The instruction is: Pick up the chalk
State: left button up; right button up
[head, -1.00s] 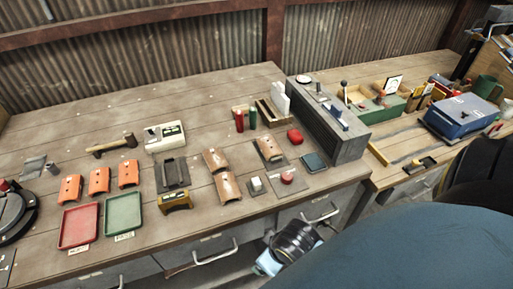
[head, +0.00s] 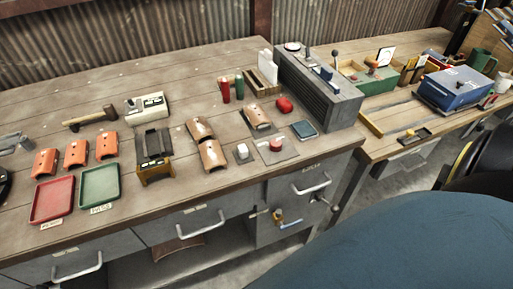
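I cannot make out the chalk for certain. A small white block (head: 242,152) sits on a dark plate near the front middle of the workbench; it is too small to tell what it is. Pale upright pieces (head: 265,66) stand in a wooden holder (head: 268,88) at the back, and these look like cards or sheets. Neither of my grippers shows in the head view.
The workbench (head: 185,72) holds a red tray (head: 52,200), a green tray (head: 100,187), a mallet (head: 92,118), orange curved pieces (head: 76,152) and a grey machine block (head: 318,95). A blue case (head: 455,88) lies on the right bench. The bench's back left is clear.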

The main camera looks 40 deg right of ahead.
aim_at(243, 152)
jog(key=z, duration=0.55)
jog(key=k, duration=1.2)
jog(key=u, duration=0.3)
jog(key=i, duration=1.45)
jog(key=z, duration=0.8)
jog(key=i, duration=0.35)
jog(key=z, duration=0.45)
